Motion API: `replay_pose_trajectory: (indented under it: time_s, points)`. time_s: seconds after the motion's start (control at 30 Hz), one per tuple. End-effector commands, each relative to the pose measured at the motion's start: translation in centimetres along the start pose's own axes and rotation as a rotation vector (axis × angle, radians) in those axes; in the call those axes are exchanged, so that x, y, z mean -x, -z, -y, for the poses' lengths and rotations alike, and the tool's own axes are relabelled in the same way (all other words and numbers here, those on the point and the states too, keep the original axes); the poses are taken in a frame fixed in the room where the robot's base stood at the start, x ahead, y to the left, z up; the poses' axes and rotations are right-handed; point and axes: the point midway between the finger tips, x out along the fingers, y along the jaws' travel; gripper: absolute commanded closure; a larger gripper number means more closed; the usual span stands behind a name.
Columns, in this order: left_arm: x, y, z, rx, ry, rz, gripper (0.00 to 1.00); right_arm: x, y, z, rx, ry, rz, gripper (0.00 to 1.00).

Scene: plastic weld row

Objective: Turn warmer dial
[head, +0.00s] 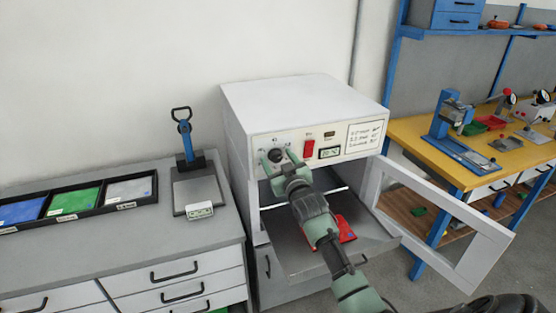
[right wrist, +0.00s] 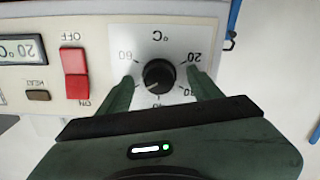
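My right gripper (head: 276,160) is at the panel, open, with one finger on each side of the dial. In the right wrist view gaps show between the fingers and the knob. The display (right wrist: 22,49) reads about 20 °C. My left gripper is not in view.
A red switch (right wrist: 75,72) and a button (right wrist: 38,95) sit beside the dial. A red piece (head: 346,229) lies in the open chamber, partly behind my arm. A grey cabinet with trays (head: 75,200) is left; a yellow bench (head: 450,155) is right.

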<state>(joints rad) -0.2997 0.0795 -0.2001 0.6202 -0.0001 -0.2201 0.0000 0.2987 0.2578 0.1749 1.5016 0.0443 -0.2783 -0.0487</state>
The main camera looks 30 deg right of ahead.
Motion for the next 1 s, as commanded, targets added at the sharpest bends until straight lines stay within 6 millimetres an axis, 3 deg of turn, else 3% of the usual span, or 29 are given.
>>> replay_pose_trajectory:
  time_s: [0.27, 0.7, 1.0]
  points:
    - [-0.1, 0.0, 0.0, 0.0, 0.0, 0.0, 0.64, 0.3, 0.1, -0.1, 0.001, -0.001, -0.003, 0.35]
    - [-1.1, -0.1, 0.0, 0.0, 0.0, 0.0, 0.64, 6.5, -0.1, 0.0, 0.0, 0.0, -0.001, 0.35]
    - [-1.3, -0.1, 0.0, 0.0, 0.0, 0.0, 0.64, 7.8, 0.0, 0.0, 0.0, -0.001, -0.001, 0.35]
